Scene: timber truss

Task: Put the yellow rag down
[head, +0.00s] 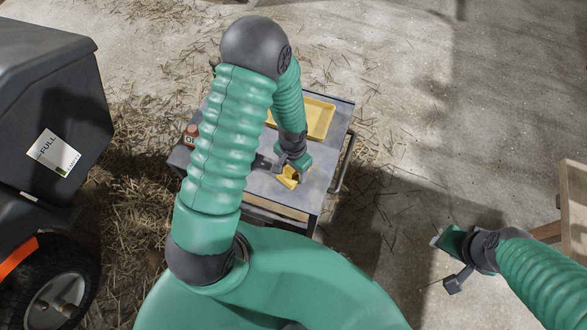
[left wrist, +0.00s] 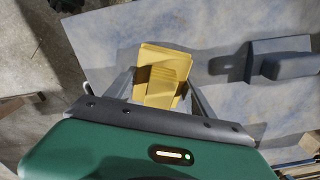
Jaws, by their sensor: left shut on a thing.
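The yellow rag (head: 289,177) is over the near part of the grey cart top (head: 240,193), near its right edge. My left gripper (head: 282,171) is shut on it. In the left wrist view the folded yellow rag (left wrist: 163,70) sits between the two fingers of my left gripper (left wrist: 160,85), with the grey surface behind it. I cannot tell if the rag touches the cart top. My right gripper (head: 445,262) hangs over the floor to the right of the cart, apart from it. Its finger gap is unclear.
A yellow tray (head: 318,117) lies at the back of the cart top. A small red container (head: 191,131) stands at its left edge. A dark grey block (left wrist: 285,59) shows in the left wrist view. A black machine marked FULL (head: 50,110) stands left, and wood (head: 574,205) stands right.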

